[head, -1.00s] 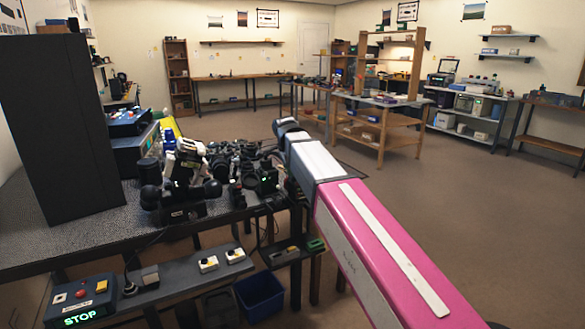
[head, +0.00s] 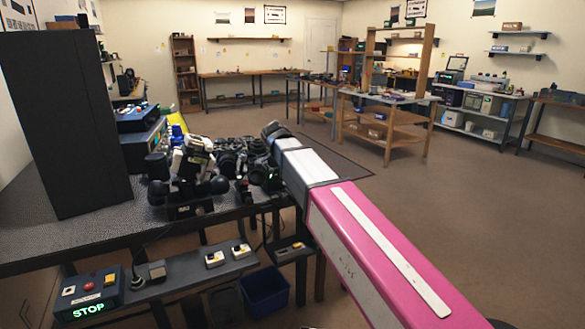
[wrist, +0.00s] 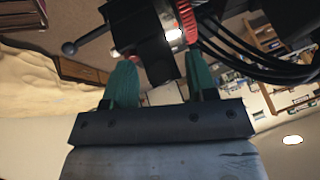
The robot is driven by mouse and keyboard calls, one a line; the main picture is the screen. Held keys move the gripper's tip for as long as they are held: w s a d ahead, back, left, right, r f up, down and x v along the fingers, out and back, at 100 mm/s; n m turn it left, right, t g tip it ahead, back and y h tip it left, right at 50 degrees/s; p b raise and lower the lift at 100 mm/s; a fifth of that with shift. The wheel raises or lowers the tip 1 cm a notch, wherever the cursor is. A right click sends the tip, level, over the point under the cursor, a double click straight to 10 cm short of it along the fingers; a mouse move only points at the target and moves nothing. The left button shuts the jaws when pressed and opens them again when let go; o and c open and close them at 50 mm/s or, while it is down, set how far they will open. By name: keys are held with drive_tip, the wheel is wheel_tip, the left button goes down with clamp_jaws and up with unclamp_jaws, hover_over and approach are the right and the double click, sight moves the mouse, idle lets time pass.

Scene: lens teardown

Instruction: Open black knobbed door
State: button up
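A tall black cabinet-like panel (head: 65,125) stands upright on the left of the bench in the head view; I see no knob on its visible faces. In the wrist view, a dark block (wrist: 150,62) with red edging lies beyond my fingers, and a thin lever with a black ball end (wrist: 70,48) sticks out at its left. I cannot tell whether either is the knobbed door. My gripper (wrist: 163,88) shows two green fingers standing apart, with nothing clearly held between them. In the head view, my gripper cannot be made out beyond the arm's far end.
Black cables (wrist: 245,45) hang at right in the wrist view. Open floor (head: 400,210) lies right.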

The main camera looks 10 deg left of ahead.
drive_tip(key=shift+r, duration=0.1)
drive_tip(key=v, duration=1)
drive_tip(key=shift+r, duration=0.25)
drive_tip(key=shift+s+a, duration=0.1)
drive_tip(key=shift+s, duration=0.05)
drive_tip(key=w+d+r+g+y, duration=0.1)
drive_tip(key=w+d+g+y, duration=0.2)
drive_tip(key=d+y, duration=0.25)
drive_tip(key=shift+n, duration=0.4)
drive_tip(key=x, duration=0.6)
drive_tip(key=d+x, duration=0.1)
drive_tip(key=x, duration=0.3)
drive_tip(key=shift+w+f, duration=0.15)
drive_tip(key=shift+w, duration=0.25)
drive_tip(key=c, duration=0.6)
